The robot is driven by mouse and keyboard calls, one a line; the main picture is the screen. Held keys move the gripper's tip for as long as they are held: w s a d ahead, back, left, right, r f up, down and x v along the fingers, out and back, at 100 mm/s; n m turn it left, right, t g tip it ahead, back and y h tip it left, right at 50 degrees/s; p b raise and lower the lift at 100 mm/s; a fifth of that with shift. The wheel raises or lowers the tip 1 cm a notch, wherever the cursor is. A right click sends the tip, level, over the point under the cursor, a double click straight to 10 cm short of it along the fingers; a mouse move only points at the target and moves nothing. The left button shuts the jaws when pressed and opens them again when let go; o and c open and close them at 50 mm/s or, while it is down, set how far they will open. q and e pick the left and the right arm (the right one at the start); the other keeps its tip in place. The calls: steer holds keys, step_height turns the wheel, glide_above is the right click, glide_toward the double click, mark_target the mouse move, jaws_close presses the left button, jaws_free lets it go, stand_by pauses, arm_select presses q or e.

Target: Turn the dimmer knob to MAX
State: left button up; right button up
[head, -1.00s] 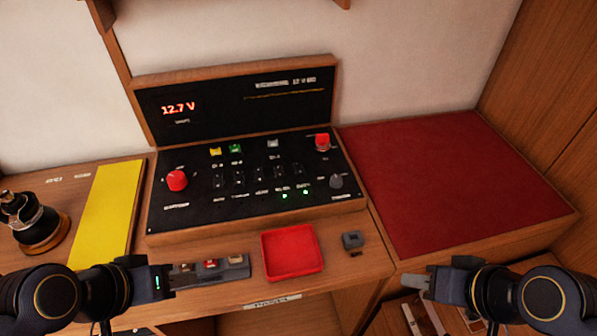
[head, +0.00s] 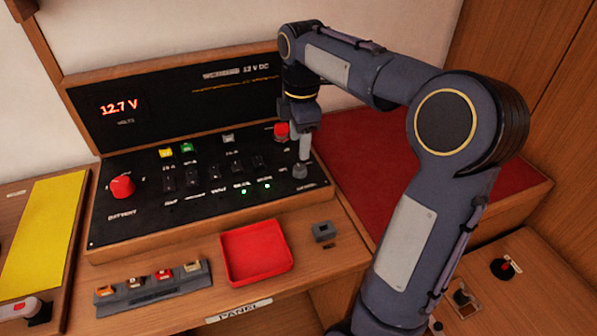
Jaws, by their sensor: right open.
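The dimmer knob (head: 300,171) is a small grey knob at the right front of the black switch panel (head: 150,212). My right gripper (head: 303,158) points down right above the knob, its light grey fingers close to the knob's top. The jaws are open, though one finger largely hides the other from this angle. I cannot tell whether the fingers straddle or touch the knob. The knob's pointer and its MAX mark are too small to read. My left gripper is out of the picture.
A red-capped switch (head: 281,131) stands just behind the knob, close to my right gripper. A red knob (head: 122,187) is at the panel's left. A red tray (head: 256,253), a grey block (head: 323,232) and a fuse rack (head: 152,285) lie in front.

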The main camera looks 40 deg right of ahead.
mark_target(300, 167)
steer(key=shift+w+d+f+n, duration=0.3)
steer(key=shift+w+f, duration=0.05)
steer(key=shift+d+f, duration=0.1)
steer(key=shift+f, duration=0.2)
step_height(300, 167, down, 7)
steer(key=shift+b, duration=0.5)
steer(key=c, duration=1)
